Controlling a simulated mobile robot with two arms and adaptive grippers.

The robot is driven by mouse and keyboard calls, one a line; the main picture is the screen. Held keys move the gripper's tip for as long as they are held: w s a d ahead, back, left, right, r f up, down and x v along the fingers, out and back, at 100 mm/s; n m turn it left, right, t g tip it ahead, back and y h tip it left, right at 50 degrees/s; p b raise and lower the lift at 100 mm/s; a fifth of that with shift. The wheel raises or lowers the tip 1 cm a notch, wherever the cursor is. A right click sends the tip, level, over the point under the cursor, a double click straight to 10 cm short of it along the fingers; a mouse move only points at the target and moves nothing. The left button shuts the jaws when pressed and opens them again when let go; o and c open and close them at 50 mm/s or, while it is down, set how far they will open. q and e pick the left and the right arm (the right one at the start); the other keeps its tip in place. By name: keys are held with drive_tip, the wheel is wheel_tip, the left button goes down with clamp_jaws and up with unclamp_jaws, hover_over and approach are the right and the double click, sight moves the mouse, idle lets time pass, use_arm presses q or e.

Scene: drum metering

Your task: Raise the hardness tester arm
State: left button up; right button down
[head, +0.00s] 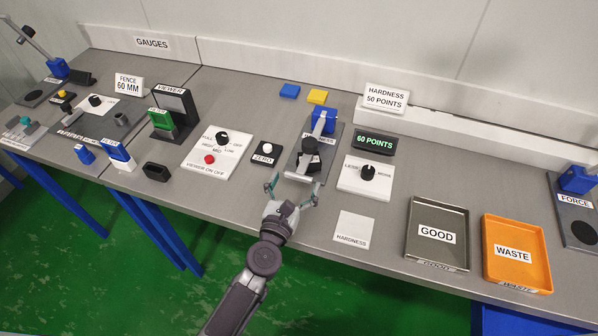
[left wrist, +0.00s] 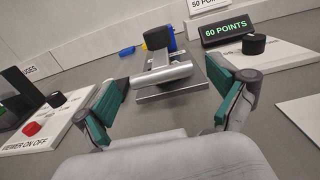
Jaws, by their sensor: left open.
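The hardness tester (head: 322,120) has a blue post, a grey base plate, a black block and a silver arm. The silver arm (head: 318,128) slopes down from the post toward the front. It ends in a silver crossbar (head: 299,178), low over the plate's front, which also shows in the left wrist view (left wrist: 162,76). My left gripper (head: 293,185) is open and empty just in front of the crossbar. In the left wrist view its green fingertips (left wrist: 165,92) are spread to either side of the bar, apparently without touching it. My right gripper is not in view.
A white knob panel (head: 355,184) and a green "60 POINTS" display (head: 374,142) stand to the right. The ZERO button (head: 265,151) and viewer panel (head: 205,163) are on the left. A GOOD tray (head: 410,237) and WASTE tray (head: 491,262) lie further right.

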sight(311, 147)
use_arm(q)
drive_tip(key=shift+x, duration=1.25)
